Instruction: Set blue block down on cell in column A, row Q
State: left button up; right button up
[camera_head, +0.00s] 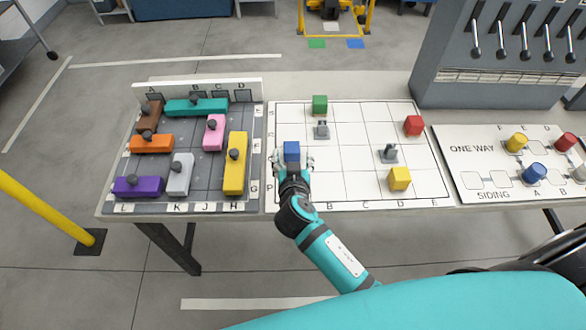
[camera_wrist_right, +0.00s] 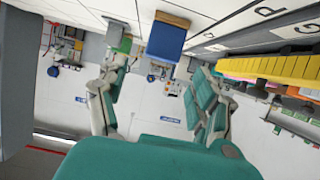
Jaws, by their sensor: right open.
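The blue block (camera_head: 292,151) stands on the white lettered grid board (camera_head: 345,160), in its leftmost column, near the middle rows; my gripper hides its lower part and the exact cell lines. My right gripper (camera_head: 293,165) is open at the block, reaching in from the front. In the right wrist view the blue block (camera_wrist_right: 166,42) lies ahead between the spread fingers (camera_wrist_right: 158,85), with gaps showing at both sides. It seems to rest against the board surface. My left gripper is not in view.
A tray of knobbed coloured bars (camera_head: 210,195) lies left. A siding board (camera_head: 480,150) and lever console (camera_head: 440,80) are right.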

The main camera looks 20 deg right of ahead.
jog(key=shift+b+v, duration=0.3)
jog(key=shift+v, duration=2.35)
